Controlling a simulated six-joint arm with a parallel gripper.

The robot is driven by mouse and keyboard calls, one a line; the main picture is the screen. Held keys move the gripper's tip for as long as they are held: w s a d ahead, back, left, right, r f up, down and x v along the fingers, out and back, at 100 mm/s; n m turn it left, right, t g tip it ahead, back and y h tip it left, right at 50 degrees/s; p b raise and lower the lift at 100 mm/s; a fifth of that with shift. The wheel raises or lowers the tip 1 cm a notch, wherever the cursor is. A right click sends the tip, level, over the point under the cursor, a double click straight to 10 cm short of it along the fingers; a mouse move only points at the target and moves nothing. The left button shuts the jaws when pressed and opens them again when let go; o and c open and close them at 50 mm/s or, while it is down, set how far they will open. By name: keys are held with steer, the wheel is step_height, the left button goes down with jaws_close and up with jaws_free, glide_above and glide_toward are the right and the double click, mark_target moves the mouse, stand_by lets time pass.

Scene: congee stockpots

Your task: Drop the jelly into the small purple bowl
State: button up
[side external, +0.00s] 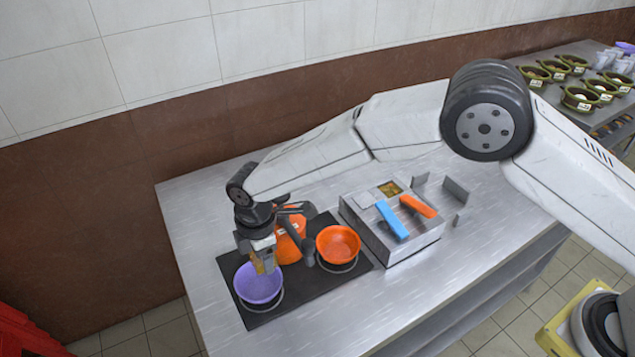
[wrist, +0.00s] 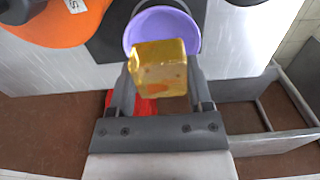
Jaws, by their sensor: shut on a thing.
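The jelly is a yellow translucent cube (wrist: 160,72) with orange bits inside. My gripper (wrist: 162,88) is shut on it in the wrist view. In the side view my gripper (side external: 264,262) points down, with the jelly (side external: 268,264) at its tips, over the back part of the small purple bowl. The purple bowl (side external: 259,286) stands on the front left burner of a black hob. In the wrist view the purple bowl (wrist: 136,32) shows behind the jelly, which hides part of its inside. The exact height of the jelly over the bowl is hard to tell.
An orange bowl (side external: 338,243) sits on the burner to the right. A larger orange pot (side external: 290,240) stands behind, partly hidden by my gripper. A steel container unit (side external: 410,243) with blue and orange handles is further right. The steel counter (side external: 330,310) is clear in front.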

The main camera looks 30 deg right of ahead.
steer(key=o, duration=1.3)
steer(key=shift+r, duration=0.15)
steer(key=shift+r, duration=3.8)
steer(key=shift+d, duration=0.15)
steer(key=s+d+r+m+t, duration=0.15)
steer(key=d+m, duration=0.35)
steer(key=d, duration=0.5)
steer(key=s+d+r+m, duration=0.2)
steer(key=d+m, duration=0.2)
steer(key=d, duration=0.6)
steer(key=s+d+f+m+t, duration=0.1)
steer(key=s+d+m, duration=0.8)
steer(key=s+d, duration=0.4)
steer(key=shift+s+d, duration=0.25)
steer(key=shift+s, duration=0.2)
